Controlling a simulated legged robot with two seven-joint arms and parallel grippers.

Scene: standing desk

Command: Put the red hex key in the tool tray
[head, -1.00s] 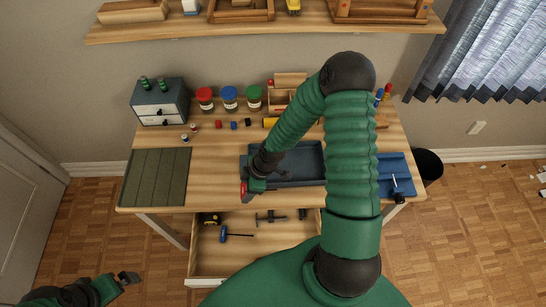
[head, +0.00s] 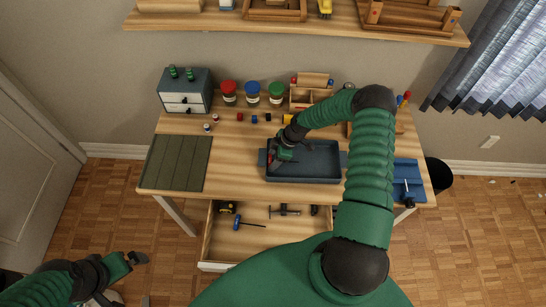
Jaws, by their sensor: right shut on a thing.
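The tool tray (head: 318,181) is a dark blue-grey open tray in the middle of the desk. My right gripper (head: 274,160) is over the left end of the tray, pointing down. It is shut on a small red thing (head: 271,158), which looks like the red hex key; the fingers hide most of it. I cannot tell whether it touches the tray floor. My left gripper (head: 135,259) is at the lower left, away from the desk and above the floor; its finger gap is too small to read.
The open drawer (head: 225,266) below the desk holds a blue-handled tool (head: 240,223) and other tools. A green mat (head: 175,165) lies left of the tray and a blue piece (head: 408,180) right of it. Jars, small blocks and a drawer box (head: 186,92) stand behind.

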